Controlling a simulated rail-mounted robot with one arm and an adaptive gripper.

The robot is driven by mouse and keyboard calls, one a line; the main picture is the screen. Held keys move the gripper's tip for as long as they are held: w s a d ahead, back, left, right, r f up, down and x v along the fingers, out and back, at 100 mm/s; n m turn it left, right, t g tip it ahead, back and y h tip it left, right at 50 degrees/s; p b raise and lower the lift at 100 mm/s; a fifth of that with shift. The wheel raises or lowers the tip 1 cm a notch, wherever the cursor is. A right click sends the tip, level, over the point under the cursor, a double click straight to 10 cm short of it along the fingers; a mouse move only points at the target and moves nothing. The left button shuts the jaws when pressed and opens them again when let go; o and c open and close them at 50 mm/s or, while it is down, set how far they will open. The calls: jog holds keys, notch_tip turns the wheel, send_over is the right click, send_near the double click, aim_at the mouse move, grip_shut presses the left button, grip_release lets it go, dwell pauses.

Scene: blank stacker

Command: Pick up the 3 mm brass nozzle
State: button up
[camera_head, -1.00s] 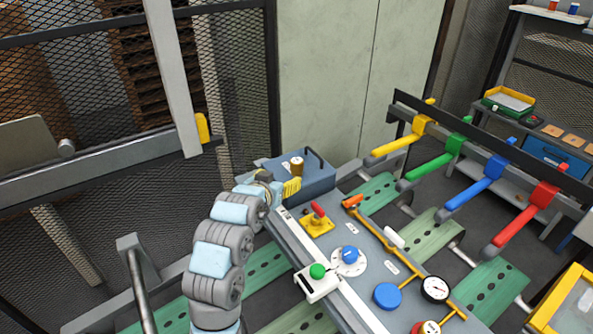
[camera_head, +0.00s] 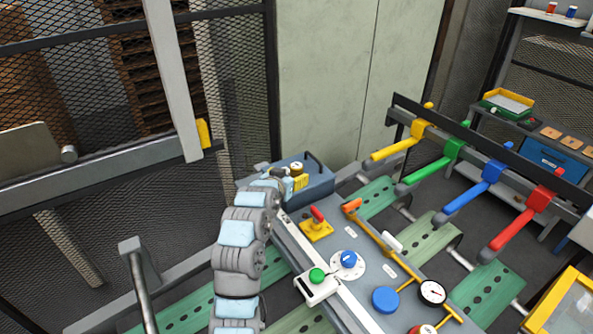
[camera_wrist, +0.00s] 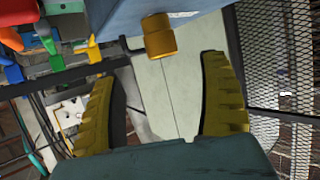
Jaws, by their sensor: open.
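A brass nozzle (camera_head: 296,168) stands upright on top of the blue-grey box at the far end of the workbench. No size marking on it can be read. In the wrist view the brass nozzle (camera_wrist: 158,38) shows as a short stepped cylinder, upside down against the blue box. My gripper (camera_wrist: 158,72) is open, with its two yellow ribbed fingers wide apart and nothing between them. The nozzle lies beyond the fingertips, roughly in line with the gap. In the head view my gripper (camera_head: 300,182) is close beside the nozzle, partly hidden by my wrist.
The blue-grey box (camera_head: 318,188) has a dark raised handle (camera_head: 315,160) right of the nozzle. On the bench are a red-handled yellow clamp (camera_head: 317,228), a blue dial (camera_head: 349,260) and a green button (camera_head: 316,275). Coloured arms, such as the yellow one (camera_head: 398,148), stand to the right.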

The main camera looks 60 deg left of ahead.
aim_at(294, 169)
jog(key=shift+x, duration=1.15)
jog(key=shift+w+a+f+p, duration=0.3)
jog(key=shift+p, duration=0.05)
jog(key=shift+w+a+f+p, duration=0.15)
jog(key=shift+w+a+p, duration=0.6)
jog(key=shift+w+a, duration=0.3)
jog(key=shift+x, duration=1.1)
jog(key=shift+f, duration=0.15)
jog(key=c, duration=1.4)
